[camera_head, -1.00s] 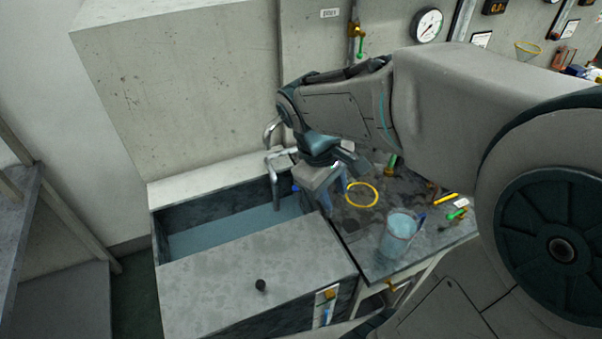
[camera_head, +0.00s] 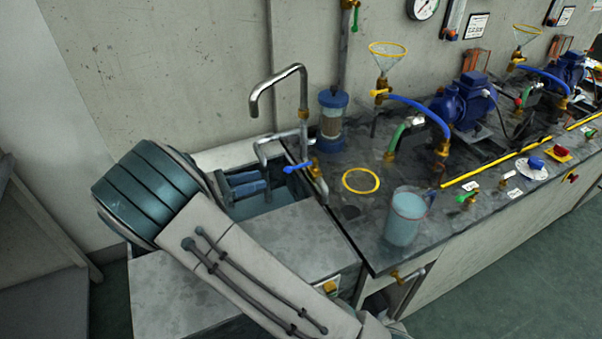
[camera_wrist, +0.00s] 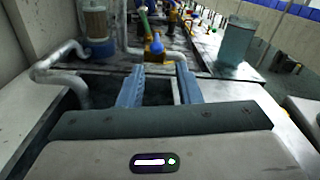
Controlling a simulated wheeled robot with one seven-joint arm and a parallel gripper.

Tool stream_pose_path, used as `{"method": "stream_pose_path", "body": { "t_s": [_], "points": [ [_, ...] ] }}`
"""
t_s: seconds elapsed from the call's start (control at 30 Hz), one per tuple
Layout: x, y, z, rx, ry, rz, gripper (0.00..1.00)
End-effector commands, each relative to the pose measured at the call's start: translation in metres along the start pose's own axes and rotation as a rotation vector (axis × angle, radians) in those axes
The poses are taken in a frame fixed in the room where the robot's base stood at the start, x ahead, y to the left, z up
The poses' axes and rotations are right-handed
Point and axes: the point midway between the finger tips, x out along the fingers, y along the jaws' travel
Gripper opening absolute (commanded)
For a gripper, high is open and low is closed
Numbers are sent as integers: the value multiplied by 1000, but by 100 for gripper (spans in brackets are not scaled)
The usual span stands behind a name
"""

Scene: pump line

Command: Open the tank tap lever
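The tank tap is a brass fitting with a blue lever (camera_head: 297,168) at the left end of the dark worktop, beside the tank (camera_head: 290,245). In the wrist view the blue lever (camera_wrist: 157,44) shows ahead, just beyond and between the fingertips. My gripper (camera_head: 266,182) is over the tank opening, left of the lever and apart from it. In the wrist view my gripper (camera_wrist: 158,75) has its two blue fingers spread with nothing between them. My arm hides part of the tank.
A curved metal spout (camera_head: 278,78) rises behind the tap. A filter cylinder (camera_head: 332,120) stands just right of it. A yellow ring (camera_head: 361,180) lies flat on the worktop, and a beaker of bluish liquid (camera_head: 405,218) stands near the front edge. Blue pumps (camera_head: 466,103) are farther right.

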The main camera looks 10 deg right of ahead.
Motion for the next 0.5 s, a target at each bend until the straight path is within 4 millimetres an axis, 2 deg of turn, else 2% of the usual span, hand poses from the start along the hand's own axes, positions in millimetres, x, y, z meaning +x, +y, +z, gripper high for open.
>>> {"method": "stream_pose_path", "body": {
  "t_s": [0.07,0.17,0.27,0.5],
  "points": [
    [-4,4,-4,-12,-28,10,31],
    [1,5,-3,-17,-39,12,31],
    [15,4,-1,-16,-39,10,31],
    [65,4,0,-17,-37,9,31]
  ]
}}
